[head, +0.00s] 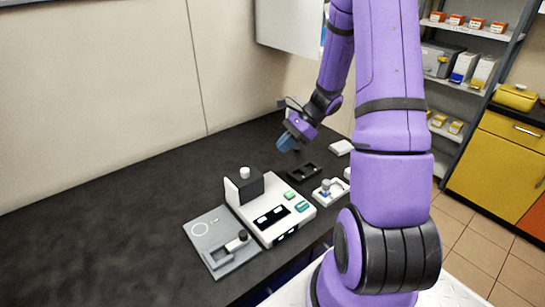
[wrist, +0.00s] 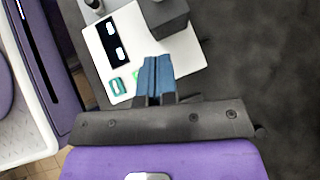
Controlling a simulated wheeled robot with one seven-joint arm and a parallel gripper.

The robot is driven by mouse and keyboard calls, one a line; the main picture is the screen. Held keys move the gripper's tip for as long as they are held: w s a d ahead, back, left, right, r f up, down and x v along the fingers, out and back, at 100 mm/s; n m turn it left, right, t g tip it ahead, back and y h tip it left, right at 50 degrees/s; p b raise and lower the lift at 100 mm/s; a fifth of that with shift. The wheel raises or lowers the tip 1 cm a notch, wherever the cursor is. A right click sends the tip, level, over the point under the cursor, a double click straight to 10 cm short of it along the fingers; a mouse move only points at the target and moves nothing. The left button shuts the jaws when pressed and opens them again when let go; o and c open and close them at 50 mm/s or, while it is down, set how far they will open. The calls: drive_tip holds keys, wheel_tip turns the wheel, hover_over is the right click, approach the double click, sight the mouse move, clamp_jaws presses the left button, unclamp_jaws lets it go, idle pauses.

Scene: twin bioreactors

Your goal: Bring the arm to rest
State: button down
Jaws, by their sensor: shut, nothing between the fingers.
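My purple arm stands at the right of the head view and reaches forward over the dark bench. My gripper (head: 287,143) hangs above the bench, beyond the white bioreactor unit (head: 303,217), with its blue fingers pointing down and left. In the wrist view my gripper (wrist: 157,62) shows its two blue fingers pressed together with nothing between them. The white unit (wrist: 188,52) lies below the fingers in that view, apart from them as far as I can tell.
A grey plate (head: 205,225) with a ring mark and a slotted block lies left of the unit. A black tray (head: 304,172), a small white holder (head: 338,197) and a white block (head: 341,147) stand on the bench. The bench's left part is clear. Shelves (head: 470,33) and a yellow cabinet (head: 490,165) stand right.

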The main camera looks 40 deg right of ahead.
drive_tip(key=shift+v, duration=1.4)
drive_tip(key=s+a+r+n+g+h, duration=0.1)
drive_tip(key=s+a+r+n+h, duration=0.15)
drive_tip(key=a+r+n, duration=0.45)
drive_tip(key=s+a+r+n+h, duration=0.2)
drive_tip(key=s+a+r+n, duration=0.25)
drive_tip(key=r, duration=0.45)
drive_tip(key=s+a+r+n+t+h, duration=0.4)
drive_tip(key=s+a+r+n, duration=0.2)
drive_tip(key=s+r+n, duration=0.3)
drive_tip(key=s, duration=0.3)
drive_tip(key=shift+s, duration=0.35)
